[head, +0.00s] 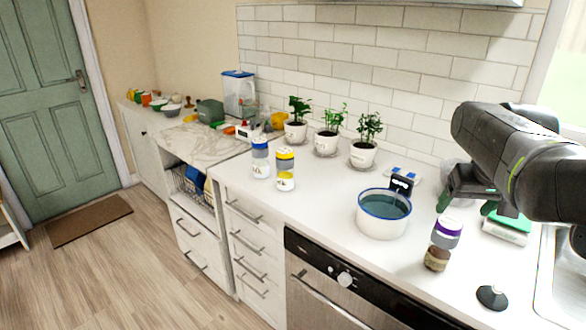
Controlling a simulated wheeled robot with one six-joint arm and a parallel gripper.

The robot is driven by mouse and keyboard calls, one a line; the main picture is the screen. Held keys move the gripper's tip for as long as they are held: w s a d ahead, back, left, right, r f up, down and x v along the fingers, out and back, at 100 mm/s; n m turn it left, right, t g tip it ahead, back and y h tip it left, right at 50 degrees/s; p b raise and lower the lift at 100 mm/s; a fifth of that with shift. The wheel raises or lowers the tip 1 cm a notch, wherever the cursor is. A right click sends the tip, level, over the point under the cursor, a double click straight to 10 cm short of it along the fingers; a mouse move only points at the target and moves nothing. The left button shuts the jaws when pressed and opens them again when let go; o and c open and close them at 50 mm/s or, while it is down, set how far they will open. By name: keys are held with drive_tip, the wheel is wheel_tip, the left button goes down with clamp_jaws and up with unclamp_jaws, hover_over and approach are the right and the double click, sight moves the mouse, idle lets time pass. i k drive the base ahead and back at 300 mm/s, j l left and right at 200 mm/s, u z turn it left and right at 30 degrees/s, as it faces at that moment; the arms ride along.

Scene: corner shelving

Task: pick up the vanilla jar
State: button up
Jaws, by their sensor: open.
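No label reading vanilla is legible, so I cannot tell for sure which jar is the vanilla jar. A small brown jar (436,259) stands on the white counter near its front edge. A jar with a purple lid (447,232) is just behind it. A jar with a yellow lid (285,170) and one with a blue lid (260,158) stand farther left.
A white pot with a blue rim (383,226) stands left of the small jars. A dark knobbed lid (492,297) lies right of them, near the sink (566,285). A green and white box (508,227) is behind. Potted plants (363,155) line the wall.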

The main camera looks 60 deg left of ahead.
sight(284, 155)
drive_tip(key=j, duration=1.35)
drive_tip(key=k+j, duration=0.15)
drive_tip(key=j, duration=1.2)
